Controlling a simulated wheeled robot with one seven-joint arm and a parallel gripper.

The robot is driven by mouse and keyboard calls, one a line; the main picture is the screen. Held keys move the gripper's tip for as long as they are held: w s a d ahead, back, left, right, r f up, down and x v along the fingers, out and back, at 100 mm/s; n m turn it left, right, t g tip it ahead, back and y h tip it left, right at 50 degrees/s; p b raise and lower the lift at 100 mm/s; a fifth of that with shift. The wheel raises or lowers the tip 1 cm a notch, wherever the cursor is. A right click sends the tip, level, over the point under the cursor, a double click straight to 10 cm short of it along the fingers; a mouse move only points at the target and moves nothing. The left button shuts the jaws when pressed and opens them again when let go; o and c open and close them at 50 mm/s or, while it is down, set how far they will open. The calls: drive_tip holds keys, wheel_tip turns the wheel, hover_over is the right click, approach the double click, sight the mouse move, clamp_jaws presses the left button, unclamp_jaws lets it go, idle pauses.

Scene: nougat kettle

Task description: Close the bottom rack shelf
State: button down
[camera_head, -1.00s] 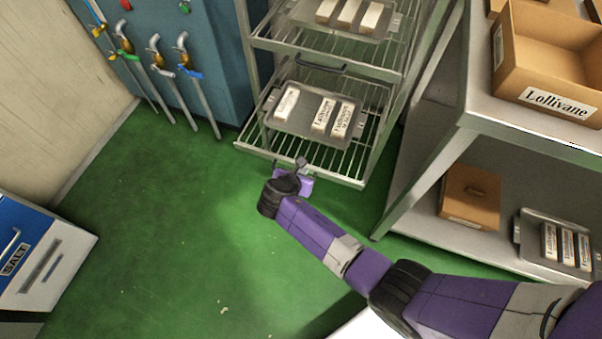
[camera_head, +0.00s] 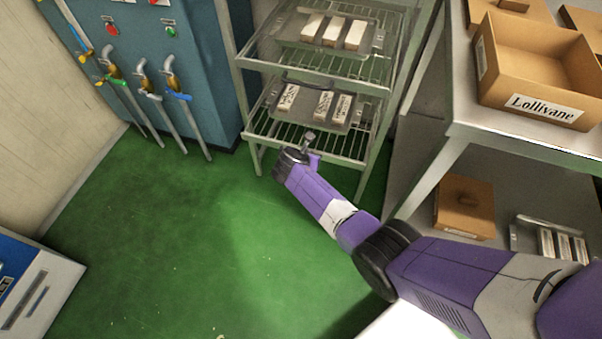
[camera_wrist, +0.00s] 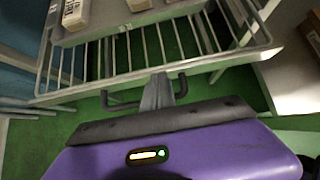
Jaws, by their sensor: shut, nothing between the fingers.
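The bottom rack shelf (camera_head: 262,131) is a wire shelf low in the metal rack, close to level with the rack's front legs in the head view. It carries a grey tray (camera_head: 268,103) with several pale labelled bars. In the wrist view the shelf's front rail (camera_wrist: 215,62) crosses the picture, with a dark handle (camera_wrist: 118,106) on it. My gripper (camera_head: 309,137) is shut and empty at the middle of the shelf's front. In the wrist view its fingers (camera_wrist: 158,90) overlap the handle and seem to press there; exact contact is hard to tell.
The upper rack shelf (camera_head: 355,84) holds another tray with bars. A metal table (camera_head: 480,135) with cardboard boxes stands close on the right. Blue pipework cabinet (camera_head: 195,80) is at the left. The green floor (camera_head: 170,240) in front is clear.

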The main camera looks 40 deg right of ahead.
sight(315, 140)
drive_tip(key=w+d+b, duration=0.1)
drive_tip(key=d, duration=0.1)
drive_tip(key=w+d+b, duration=0.1)
drive_tip(key=w+d, duration=0.2)
drive_tip(key=d, duration=0.1)
drive_tip(key=shift+w+f+b, duration=0.1)
drive_tip(key=shift+w+b, duration=0.1)
drive_tip(key=shift+b, duration=0.2)
drive_tip(key=shift+w+d, duration=0.3)
drive_tip(key=shift+d, duration=0.1)
drive_tip(key=shift+d+r, duration=0.1)
drive_tip(key=shift+r, duration=0.1)
